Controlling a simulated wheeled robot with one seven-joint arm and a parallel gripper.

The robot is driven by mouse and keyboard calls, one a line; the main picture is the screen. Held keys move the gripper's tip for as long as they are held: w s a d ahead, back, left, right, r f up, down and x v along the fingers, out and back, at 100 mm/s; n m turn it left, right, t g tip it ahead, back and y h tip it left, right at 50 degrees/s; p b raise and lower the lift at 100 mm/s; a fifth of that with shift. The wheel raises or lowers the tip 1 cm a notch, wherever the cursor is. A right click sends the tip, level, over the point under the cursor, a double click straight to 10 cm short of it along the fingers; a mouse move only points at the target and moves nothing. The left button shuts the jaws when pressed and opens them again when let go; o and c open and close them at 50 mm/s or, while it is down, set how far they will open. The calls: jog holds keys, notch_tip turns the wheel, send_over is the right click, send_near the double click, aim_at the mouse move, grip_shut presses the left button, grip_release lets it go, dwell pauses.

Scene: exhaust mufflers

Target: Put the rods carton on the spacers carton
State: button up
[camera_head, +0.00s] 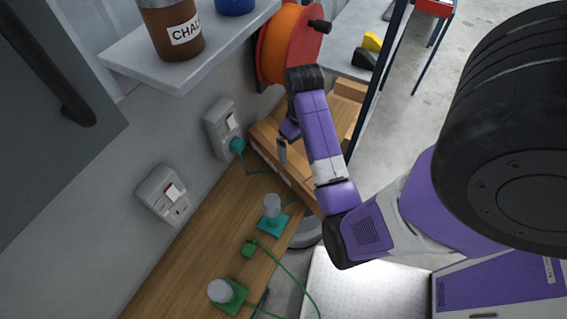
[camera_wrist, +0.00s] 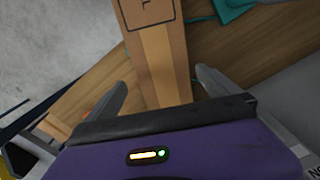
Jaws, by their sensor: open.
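A long brown cardboard carton (camera_wrist: 165,62) runs between my fingers in the wrist view, with part of a dark printed mark at its top edge. I cannot read whether it is the rods or the spacers carton. My gripper (camera_wrist: 160,85) is open, with one finger on each side of this carton; I cannot tell whether they touch it. In the head view my gripper (camera_head: 286,148) is over brown cartons (camera_head: 312,192) at the far end of the bench. My arm hides part of them. Another brown box shape (camera_head: 350,89) shows behind my arm.
The wooden bench (camera_head: 190,265) holds two lamp-like pieces on green bases (camera_head: 272,222) (camera_head: 226,294) and a green plug (camera_head: 249,247) with a cable. Wall sockets (camera_head: 222,125), a shelf (camera_head: 190,70) and an orange reel (camera_head: 288,45) stand close by.

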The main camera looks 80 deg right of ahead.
aim_at(295, 167)
jog(key=f, duration=0.8)
jog(key=f+p, duration=0.1)
jog(key=f, duration=0.3)
jog(key=shift+w, duration=0.25)
jog(key=shift+r, duration=0.1)
jog(key=shift+c, duration=0.2)
jog(key=c, duration=1.8)
